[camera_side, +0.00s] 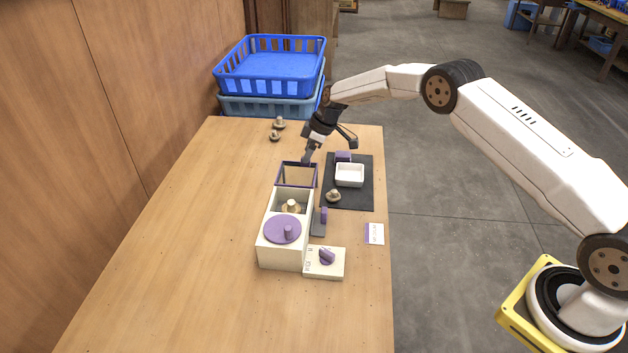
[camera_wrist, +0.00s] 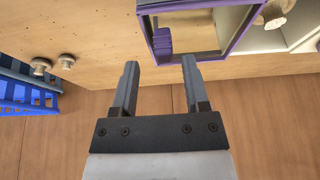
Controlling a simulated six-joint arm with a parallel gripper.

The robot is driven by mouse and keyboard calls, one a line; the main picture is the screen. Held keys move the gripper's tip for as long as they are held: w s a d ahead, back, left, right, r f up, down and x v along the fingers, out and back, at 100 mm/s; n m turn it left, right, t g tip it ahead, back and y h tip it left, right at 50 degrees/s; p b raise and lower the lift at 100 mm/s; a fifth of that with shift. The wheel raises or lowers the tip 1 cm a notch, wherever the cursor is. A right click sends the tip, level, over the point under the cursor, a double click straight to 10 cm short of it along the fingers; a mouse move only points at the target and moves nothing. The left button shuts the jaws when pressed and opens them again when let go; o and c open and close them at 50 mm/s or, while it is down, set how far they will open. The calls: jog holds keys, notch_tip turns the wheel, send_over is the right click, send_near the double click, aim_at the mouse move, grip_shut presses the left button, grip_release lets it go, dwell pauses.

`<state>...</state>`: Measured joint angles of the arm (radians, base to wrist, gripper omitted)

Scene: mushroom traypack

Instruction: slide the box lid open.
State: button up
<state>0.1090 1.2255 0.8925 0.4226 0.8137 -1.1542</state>
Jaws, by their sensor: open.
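The cream box (camera_side: 284,257) stands on the table in the side view, and part of it shows in the wrist view (camera_wrist: 262,38). Its lid, a see-through panel in a purple frame (camera_side: 280,176), sticks out past the box's far end, leaving a middle part of the box uncovered with a mushroom (camera_side: 291,206) in it. In the wrist view the lid's frame (camera_wrist: 238,30) carries a purple handle (camera_wrist: 161,41). My gripper (camera_wrist: 160,63) is open and empty, its fingertips just short of the handle. In the side view my gripper (camera_side: 307,158) is at the lid's far end.
Stacked blue crates (camera_side: 270,68) stand at the table's far end, near two loose mushrooms (camera_side: 279,124). Right of the box are a dark mat (camera_side: 362,200) with a white tray (camera_side: 350,181) and a white panel (camera_side: 325,270) with a purple knob. The table's left is clear.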

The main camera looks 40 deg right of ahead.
jog(key=shift+v, duration=2.7)
jog(key=shift+r, duration=0.1)
jog(key=s+a+r+m+h, duration=0.1)
jog(key=s+r+m, duration=0.1)
jog(key=s, duration=1)
jog(key=s+a+r+m+h, duration=0.1)
jog(key=s+m, duration=0.3)
jog(key=s, duration=0.8)
jog(key=s+a+r+m+h, duration=0.1)
jog(key=s+r+m, duration=0.1)
jog(key=s, duration=1)
jog(key=shift+s+a+r+m+g, duration=0.2)
jog(key=shift+r+m+g, duration=0.1)
jog(key=shift+r+m, duration=0.15)
